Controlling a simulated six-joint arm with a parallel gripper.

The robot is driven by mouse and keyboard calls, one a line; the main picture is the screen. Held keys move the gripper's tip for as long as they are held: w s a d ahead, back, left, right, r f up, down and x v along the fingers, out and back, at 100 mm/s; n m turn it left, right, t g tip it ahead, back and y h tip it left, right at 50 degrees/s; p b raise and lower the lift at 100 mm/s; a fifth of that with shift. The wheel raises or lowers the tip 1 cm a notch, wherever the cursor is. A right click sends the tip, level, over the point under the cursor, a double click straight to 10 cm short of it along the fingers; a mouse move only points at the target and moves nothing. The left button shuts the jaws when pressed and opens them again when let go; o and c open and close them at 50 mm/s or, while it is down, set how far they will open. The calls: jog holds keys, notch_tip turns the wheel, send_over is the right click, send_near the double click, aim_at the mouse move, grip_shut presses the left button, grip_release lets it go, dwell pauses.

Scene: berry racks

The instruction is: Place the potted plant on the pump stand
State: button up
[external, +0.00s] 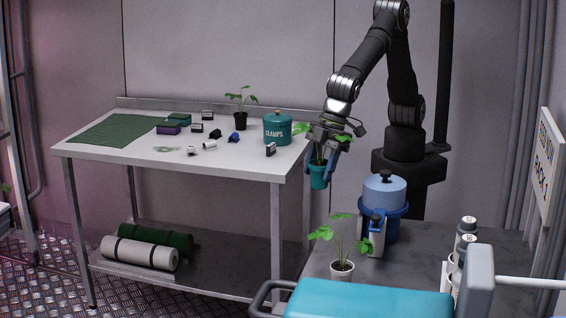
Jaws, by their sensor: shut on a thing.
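My gripper (324,163) is shut on a teal potted plant (319,178), whose green leaves spread around the fingers. It holds the pot in the air beside the right end of the white table, to the left of the blue pump container. A blue container with a light blue domed lid and black knob (385,191) stands on the dark grey surface below my arm; it may be the pump, but I cannot tell which part is its stand. A second plant in a white pot (342,268) stands in front. A third plant in a black pot (240,119) stands at the back of the white table.
The white table (120,152) carries a teal CLAMPS canister (277,129), a green mat (112,130) and several small items.

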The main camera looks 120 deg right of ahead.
jog(key=s+a+n+y, duration=0.1)
jog(key=s+a+n, duration=0.2)
jog(key=s+a, duration=0.95)
jog(key=n+g+y, duration=0.1)
jog(key=n, duration=0.2)
send_over(434, 254)
notch_tip(434, 254, down, 14)
jog(key=shift+f, duration=2.15)
jog(key=shift+f, duration=0.2)
jog(key=o, duration=1)
jog(key=shift+r, duration=0.15)
jog(key=v, duration=1.2)
